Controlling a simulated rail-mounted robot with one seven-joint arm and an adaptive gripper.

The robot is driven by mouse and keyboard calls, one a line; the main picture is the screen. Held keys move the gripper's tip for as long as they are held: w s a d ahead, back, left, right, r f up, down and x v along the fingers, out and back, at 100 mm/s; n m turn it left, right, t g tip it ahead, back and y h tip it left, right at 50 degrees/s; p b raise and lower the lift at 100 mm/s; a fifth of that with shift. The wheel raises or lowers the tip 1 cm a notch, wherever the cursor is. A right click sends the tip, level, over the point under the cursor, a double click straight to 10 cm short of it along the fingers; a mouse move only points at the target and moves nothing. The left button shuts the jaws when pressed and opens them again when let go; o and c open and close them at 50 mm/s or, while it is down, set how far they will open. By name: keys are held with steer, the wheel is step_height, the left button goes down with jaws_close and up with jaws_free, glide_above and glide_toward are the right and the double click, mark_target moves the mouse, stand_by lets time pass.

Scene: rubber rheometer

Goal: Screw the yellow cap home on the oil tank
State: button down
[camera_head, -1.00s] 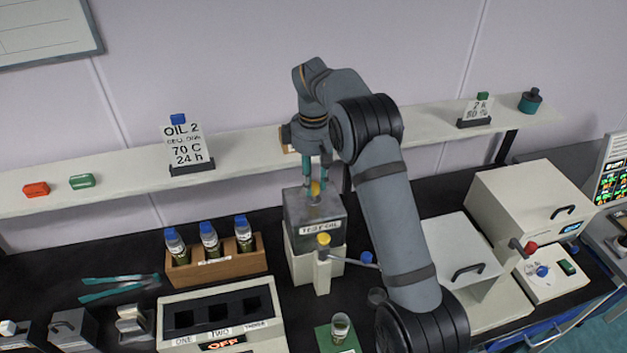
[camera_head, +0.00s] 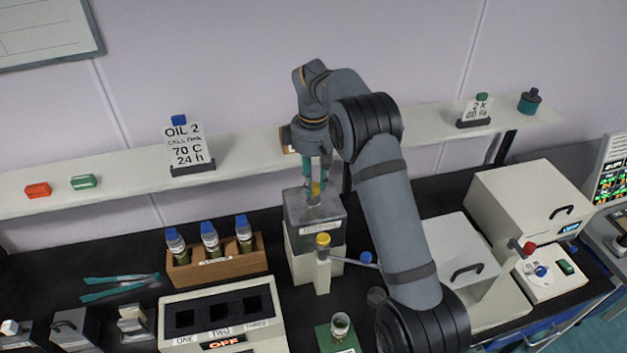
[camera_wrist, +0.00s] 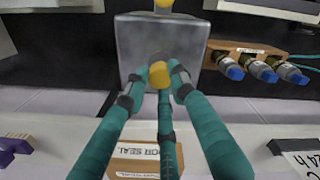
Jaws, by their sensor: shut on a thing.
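The oil tank (camera_head: 318,232) is a grey metal box with a label on its front, on a pale stand at the middle of the bench. The yellow cap (camera_head: 316,188) is at the top of the tank; it also shows in the wrist view (camera_wrist: 160,75). My gripper (camera_head: 316,184) points down over the tank, its teal fingers shut around the cap. In the wrist view the gripper (camera_wrist: 161,79) has a finger at either side of the cap and one nearer the camera. The fingers partly hide the cap, and I cannot tell how far down it sits.
A yellow-topped knob (camera_head: 323,240) stands just in front of the tank. A wooden rack (camera_head: 215,268) of blue-capped bottles is to the left. The wall shelf (camera_head: 240,150) runs close behind my gripper. A small beaker (camera_head: 340,326) is on a green pad in front.

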steer(key=shift+f, duration=0.3)
steer(key=shift+f+b, duration=1)
steer(key=shift+f, duration=0.05)
steer(key=c, duration=1.5)
jaws_free()
steer(key=shift+r, duration=0.1)
steer(key=shift+o, duration=0.7)
steer(key=c, duration=0.4)
steer(key=c, duration=0.7)
jaws_close()
steer(key=m, duration=0.4)
steer(key=shift+m, duration=0.3)
